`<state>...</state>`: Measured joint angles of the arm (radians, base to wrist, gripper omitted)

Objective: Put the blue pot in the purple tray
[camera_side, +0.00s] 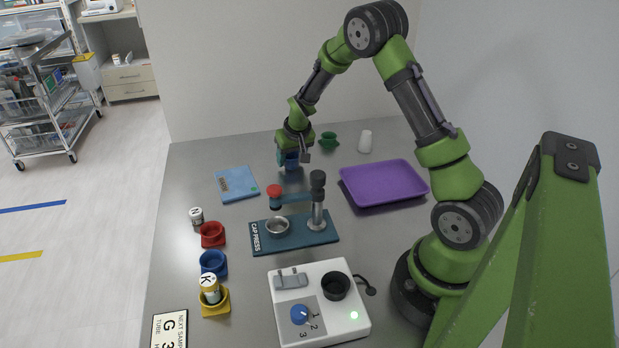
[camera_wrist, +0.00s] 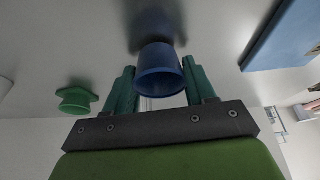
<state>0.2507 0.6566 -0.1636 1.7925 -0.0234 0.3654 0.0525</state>
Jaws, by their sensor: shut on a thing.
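The blue pot (camera_side: 291,161) is at the back of the grey table, partly hidden by my gripper (camera_side: 296,152) in the side view. In the wrist view the blue pot (camera_wrist: 160,70) sits between the two green fingers of my gripper (camera_wrist: 159,66), which is shut on it. I cannot tell whether its base touches the table. The purple tray (camera_side: 384,182) lies to the right of the pot, with nothing in it.
A green pot (camera_side: 328,141) and a white cup (camera_side: 365,141) stand behind the tray. A blue pad (camera_side: 236,184) lies left of my gripper. The cap press (camera_side: 293,232) stands in front. Another blue holder (camera_side: 213,262) is at the front left, near a white device (camera_side: 318,302).

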